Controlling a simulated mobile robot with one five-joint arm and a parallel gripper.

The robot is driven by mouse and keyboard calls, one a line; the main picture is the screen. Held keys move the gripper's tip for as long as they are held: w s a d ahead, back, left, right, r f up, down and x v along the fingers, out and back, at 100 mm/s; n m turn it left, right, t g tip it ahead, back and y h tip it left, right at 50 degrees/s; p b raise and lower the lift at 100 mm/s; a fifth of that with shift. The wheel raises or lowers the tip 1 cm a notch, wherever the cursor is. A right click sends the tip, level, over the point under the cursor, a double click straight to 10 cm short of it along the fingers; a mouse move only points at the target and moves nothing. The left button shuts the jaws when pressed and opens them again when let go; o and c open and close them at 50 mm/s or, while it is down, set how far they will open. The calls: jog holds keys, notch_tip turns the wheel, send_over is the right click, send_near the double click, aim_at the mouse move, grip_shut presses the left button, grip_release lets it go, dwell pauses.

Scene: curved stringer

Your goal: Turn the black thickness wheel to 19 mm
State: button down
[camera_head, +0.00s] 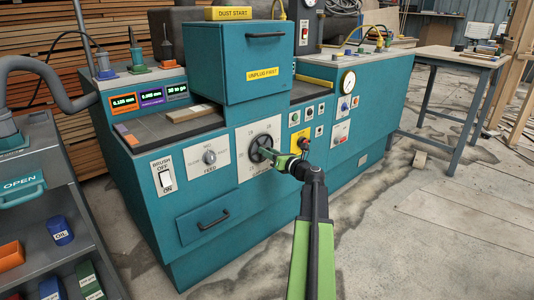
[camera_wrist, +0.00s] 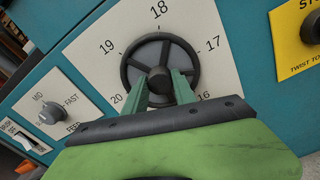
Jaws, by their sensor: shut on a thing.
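The black thickness wheel (camera_wrist: 161,46) is a spoked handwheel on a white plate (camera_wrist: 105,70) marked 16 to 20, with 18 at the top and 19 at upper left in the wrist view. In the head view the wheel (camera_head: 263,143) is on the front of the teal machine. My gripper (camera_wrist: 166,82) is at the wheel's centre, its two green fingers on either side of the dark hub. It is shut on the wheel. The gripper body hides the wheel's lower part. I cannot make out a pointer on the wheel.
A feed knob (camera_head: 209,156) and a brush switch (camera_head: 166,177) are left of the wheel. Small buttons and a yellow stop panel (camera_head: 299,141) are to its right. Small lit displays (camera_head: 150,97) sit at upper left. Concrete floor is open at right.

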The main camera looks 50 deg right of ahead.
jog(key=shift+n, duration=0.3)
jog(key=shift+a+n, duration=0.1)
jog(key=shift+n, duration=17.4)
jog(key=c, duration=1)
grip_release()
